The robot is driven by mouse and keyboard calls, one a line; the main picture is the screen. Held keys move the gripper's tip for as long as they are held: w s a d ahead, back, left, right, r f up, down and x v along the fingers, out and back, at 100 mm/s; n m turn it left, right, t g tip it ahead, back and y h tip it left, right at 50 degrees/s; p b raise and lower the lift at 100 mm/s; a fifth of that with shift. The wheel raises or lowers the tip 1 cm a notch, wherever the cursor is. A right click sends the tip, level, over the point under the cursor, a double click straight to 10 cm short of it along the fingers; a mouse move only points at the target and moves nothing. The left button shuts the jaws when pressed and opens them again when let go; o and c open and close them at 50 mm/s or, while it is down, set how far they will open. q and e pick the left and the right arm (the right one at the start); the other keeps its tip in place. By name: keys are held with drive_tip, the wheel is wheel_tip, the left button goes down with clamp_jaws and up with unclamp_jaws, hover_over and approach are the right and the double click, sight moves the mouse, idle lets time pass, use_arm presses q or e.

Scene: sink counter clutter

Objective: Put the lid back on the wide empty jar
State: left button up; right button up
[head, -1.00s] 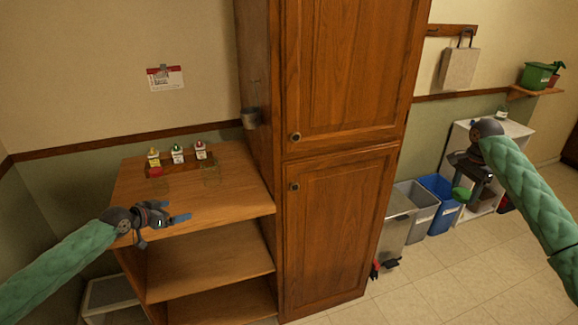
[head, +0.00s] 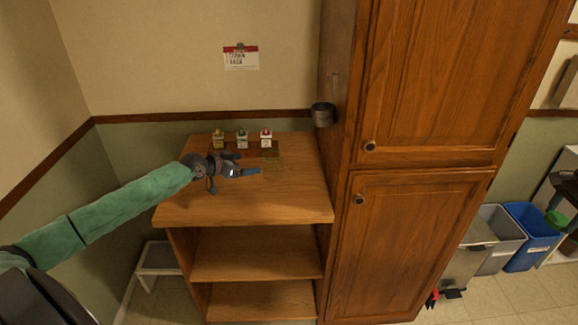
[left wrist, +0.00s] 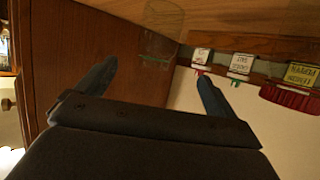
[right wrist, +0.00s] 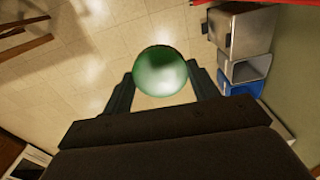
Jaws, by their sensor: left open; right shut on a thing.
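The wide jar (head: 273,160) is clear glass and hard to make out on the wooden counter top. In the left wrist view the empty jar (left wrist: 163,30) stands beyond and between my fingertips, touching neither. My left gripper (head: 250,172) is open and empty, just left of the jar, low over the counter. My right gripper (right wrist: 160,85) is shut on a round green lid (right wrist: 160,72), held over the floor. In the head view the lid (head: 556,219) shows at the right edge, far from the jar.
A tall cabinet (head: 415,180) borders the counter on the right. Bins (head: 532,235) stand on the floor.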

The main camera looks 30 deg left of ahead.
sight(264, 162)
drive_tip(key=shift+w+r+p, duration=0.15)
drive_tip(key=shift+r+p, duration=0.2)
drive_tip(key=shift+r, duration=0.05)
drive_tip(key=shift+r+p, duration=0.5)
drive_tip(key=shift+r, duration=0.1)
use_arm(q)
drive_tip(key=p+x, duration=0.1)
drive_tip(key=x, duration=0.4)
drive_tip(key=shift+w+d, duration=0.1)
drive_tip(key=shift+w, duration=0.3)
use_arm(e)
drive_tip(key=shift+r, duration=0.55)
use_arm(q)
drive_tip(key=shift+w+d+f, duration=0.15)
drive_tip(key=shift+w+f, duration=0.1)
drive_tip(key=shift+w, duration=0.05)
use_arm(e)
drive_tip(key=shift+r, duration=0.1)
